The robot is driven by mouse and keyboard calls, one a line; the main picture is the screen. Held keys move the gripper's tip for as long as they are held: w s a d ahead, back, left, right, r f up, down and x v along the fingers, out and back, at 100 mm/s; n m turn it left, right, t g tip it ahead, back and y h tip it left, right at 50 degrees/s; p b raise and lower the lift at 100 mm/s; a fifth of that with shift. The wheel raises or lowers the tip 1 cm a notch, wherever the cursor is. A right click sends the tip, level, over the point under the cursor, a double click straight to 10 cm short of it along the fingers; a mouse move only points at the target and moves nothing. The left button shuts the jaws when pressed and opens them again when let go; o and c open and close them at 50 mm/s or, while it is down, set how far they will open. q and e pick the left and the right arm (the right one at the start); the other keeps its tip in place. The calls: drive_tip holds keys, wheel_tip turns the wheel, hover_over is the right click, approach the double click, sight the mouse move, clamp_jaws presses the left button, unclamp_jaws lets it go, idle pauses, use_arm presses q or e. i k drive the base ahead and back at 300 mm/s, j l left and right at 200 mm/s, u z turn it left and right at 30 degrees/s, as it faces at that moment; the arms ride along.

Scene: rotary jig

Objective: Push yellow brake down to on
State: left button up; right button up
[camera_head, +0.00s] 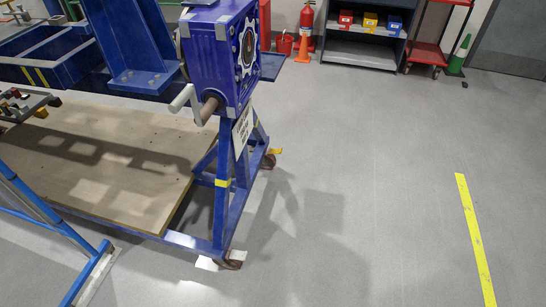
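A yellow brake lever (275,151) sticks out to the right from the far caster (268,161) of the blue wheeled jig frame (222,205). It is small in view, and I cannot tell for sure whether it is up or down. The near caster (232,263) stands at the front corner of the frame, and no yellow lever is visible on it. Neither of my grippers is in view.
The jig carries a blue gearbox (222,55) with a grey crank handle (187,99) and a wooden lower shelf (95,165). A yellow floor line (474,240) runs at the right. Open grey floor lies between.

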sight(271, 151)
drive_tip(key=i+l+u, duration=0.15)
drive_tip(key=u, duration=0.3)
drive_tip(key=i+l+u, duration=0.2)
drive_tip(key=l+u, duration=0.15)
drive_tip(key=i+l+u, duration=0.15)
drive_tip(key=l+u, duration=0.2)
drive_tip(key=i+l+u, duration=0.1)
drive_tip(key=l+u, duration=0.25)
